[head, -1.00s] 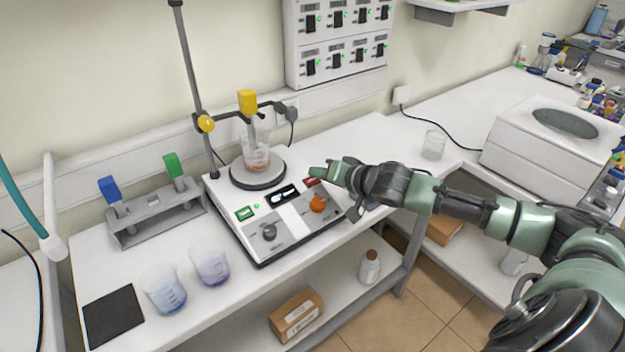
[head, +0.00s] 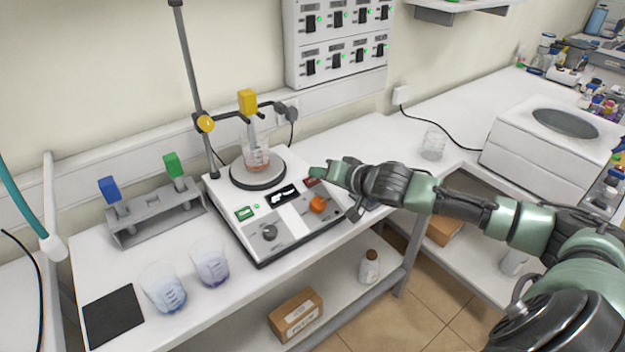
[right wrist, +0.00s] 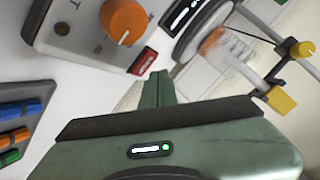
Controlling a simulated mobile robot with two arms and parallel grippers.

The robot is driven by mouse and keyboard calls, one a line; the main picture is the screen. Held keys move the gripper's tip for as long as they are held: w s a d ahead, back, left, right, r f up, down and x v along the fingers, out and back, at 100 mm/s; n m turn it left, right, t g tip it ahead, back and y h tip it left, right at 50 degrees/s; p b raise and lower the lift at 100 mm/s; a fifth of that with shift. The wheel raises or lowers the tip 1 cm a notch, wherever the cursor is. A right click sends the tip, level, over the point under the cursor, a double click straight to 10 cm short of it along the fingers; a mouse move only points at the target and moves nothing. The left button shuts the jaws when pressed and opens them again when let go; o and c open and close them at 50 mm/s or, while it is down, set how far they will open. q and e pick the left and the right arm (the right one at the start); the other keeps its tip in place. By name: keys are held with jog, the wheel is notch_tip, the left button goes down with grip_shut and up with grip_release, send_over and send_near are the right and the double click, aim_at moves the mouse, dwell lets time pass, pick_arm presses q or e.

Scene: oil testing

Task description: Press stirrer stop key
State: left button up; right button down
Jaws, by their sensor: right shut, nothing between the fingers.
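The white stirrer (head: 287,232) stands on the bench with a round plate (head: 258,172) and a beaker of reddish liquid (head: 257,160) on it. A green key (head: 244,213) is at its front left and a red key (head: 311,182) at its right, near the orange knob (head: 317,204). My right gripper (head: 318,172) is shut and empty, its tips by the red key. In the right wrist view the closed fingers (right wrist: 156,88) point toward the red key (right wrist: 143,60), and the orange knob (right wrist: 124,20) is beyond. Contact cannot be told. My left gripper is not in view.
A clamp stand (head: 190,80) holds a yellow-topped probe (head: 248,102) over the beaker. A grey rack (head: 155,218) and two beakers (head: 164,288) (head: 210,262) stand at left. A glass beaker (head: 433,145) and white machine (head: 548,150) are at right.

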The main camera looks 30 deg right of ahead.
jog(key=shift+f, duration=0.15)
jog(key=shift+w+f, duration=0.15)
jog(key=shift+f, duration=0.1)
jog(key=shift+w+f, duration=0.1)
jog(key=shift+f, duration=0.3)
dwell(1.1)
jog(key=shift+s+r+p, duration=0.3)
jog(key=shift+r+p, duration=0.5)
jog(key=shift+p, duration=0.2)
jog(key=shift+r+p, duration=0.45)
jog(key=shift+p, duration=0.05)
jog(key=r+p, duration=0.1)
jog(key=s+r+p, duration=0.1)
jog(key=r+p, duration=0.1)
jog(key=p, duration=0.1)
jog(key=shift+s+r, duration=0.3)
jog(key=shift+r, duration=0.1)
